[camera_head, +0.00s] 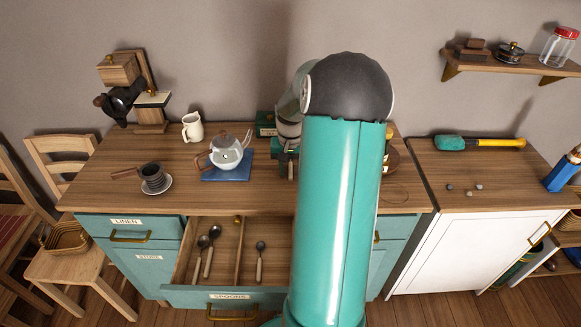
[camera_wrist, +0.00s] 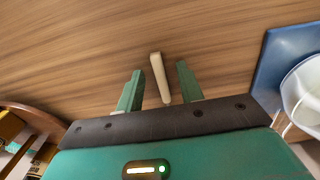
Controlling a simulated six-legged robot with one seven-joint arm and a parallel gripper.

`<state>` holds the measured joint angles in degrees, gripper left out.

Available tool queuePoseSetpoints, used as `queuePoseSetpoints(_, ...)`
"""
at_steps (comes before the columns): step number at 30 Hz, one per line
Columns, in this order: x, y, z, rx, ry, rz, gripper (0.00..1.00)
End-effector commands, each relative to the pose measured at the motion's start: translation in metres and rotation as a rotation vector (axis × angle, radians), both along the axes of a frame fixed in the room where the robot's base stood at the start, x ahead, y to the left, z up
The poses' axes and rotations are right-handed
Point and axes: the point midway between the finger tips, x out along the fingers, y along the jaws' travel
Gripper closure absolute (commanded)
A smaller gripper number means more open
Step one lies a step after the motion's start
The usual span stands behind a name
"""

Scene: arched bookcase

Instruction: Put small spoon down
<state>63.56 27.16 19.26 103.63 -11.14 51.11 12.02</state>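My gripper (camera_wrist: 159,82) is over the wooden counter, with its two green fingers apart. A small spoon's pale wooden handle (camera_wrist: 159,75) shows between the fingers, with a gap on each side. The spoon's bowl end is hidden by the gripper body, and I cannot tell whether it touches the counter.
A glass pot (camera_head: 226,154) stands on a blue mat (camera_head: 226,176) left of my gripper. Further left are a white jug (camera_head: 192,127) and a dark cup (camera_head: 152,176) on a saucer. The front counter strip is mostly clear. The open drawer juts out below.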

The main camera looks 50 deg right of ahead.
Motion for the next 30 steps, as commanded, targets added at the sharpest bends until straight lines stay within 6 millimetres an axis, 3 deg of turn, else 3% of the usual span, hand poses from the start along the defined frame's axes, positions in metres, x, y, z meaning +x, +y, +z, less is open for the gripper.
queuePoseSetpoints(4,0.0,0.0,0.0,-0.001,-0.001,0.0,0.67)
queuePoseSetpoints(9,0.0,0.0,0.001,-0.001,-0.001,0.0,1.0)
queuePoseSetpoints(22,0.0,-0.001,0.005,-0.002,0.0,-0.001,1.0)
queuePoseSetpoints(30,-0.001,0.001,0.037,-0.005,-0.002,0.0,1.0)
